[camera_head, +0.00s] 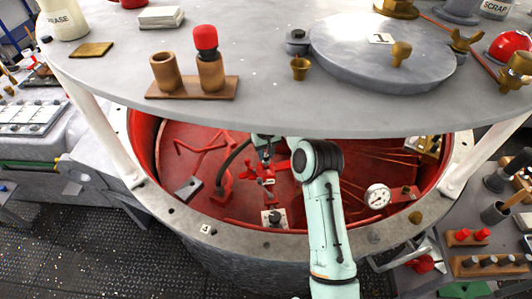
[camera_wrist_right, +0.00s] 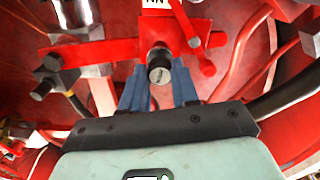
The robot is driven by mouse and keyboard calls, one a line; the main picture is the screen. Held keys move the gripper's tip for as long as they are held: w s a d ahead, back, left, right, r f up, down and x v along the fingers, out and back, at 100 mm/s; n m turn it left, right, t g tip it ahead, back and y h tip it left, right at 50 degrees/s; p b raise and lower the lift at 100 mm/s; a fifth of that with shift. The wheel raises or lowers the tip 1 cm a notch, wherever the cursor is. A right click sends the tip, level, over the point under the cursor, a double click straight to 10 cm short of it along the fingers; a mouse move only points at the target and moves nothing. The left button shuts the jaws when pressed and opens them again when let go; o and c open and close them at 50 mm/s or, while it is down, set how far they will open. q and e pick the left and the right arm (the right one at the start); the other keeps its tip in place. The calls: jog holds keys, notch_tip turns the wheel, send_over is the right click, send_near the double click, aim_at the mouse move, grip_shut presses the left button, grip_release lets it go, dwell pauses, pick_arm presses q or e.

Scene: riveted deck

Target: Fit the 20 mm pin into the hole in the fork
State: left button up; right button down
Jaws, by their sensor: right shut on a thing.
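My right gripper (camera_wrist_right: 159,88) reaches into the red round pit under the deck. Its blue-grey fingers are shut on the pin (camera_wrist_right: 159,74), whose grey round end shows between the fingertips. In the head view this gripper (camera_head: 264,152) is small and partly hidden by my arm, and the pin cannot be made out. The red fork (camera_wrist_right: 190,30), with a white label, is right in front of the fingers; it also shows in the head view (camera_head: 269,187). The pin overlaps the fork in the wrist view; I cannot tell whether it is in the hole. My left gripper is not in view.
The grey deck plate (camera_head: 240,110) overhangs the pit, close above my forearm. Red rods and pipes (camera_wrist_right: 240,45) surround the gripper. A pressure gauge (camera_head: 377,197) stands at the pit's right. A wooden stand (camera_head: 190,92) with cups sits on the deck.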

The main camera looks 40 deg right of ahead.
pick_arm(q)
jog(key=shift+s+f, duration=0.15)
pick_arm(e)
jog(key=shift+f, duration=1.9)
dwell(0.5)
jog(key=c, duration=0.8)
grip_release()
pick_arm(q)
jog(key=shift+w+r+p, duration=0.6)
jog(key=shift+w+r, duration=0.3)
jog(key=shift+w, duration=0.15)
pick_arm(e)
notch_tip(320, 180, up, 14)
jog(key=shift+f, duration=0.25)
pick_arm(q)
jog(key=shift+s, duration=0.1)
pick_arm(e)
jog(key=shift+f, duration=0.1)
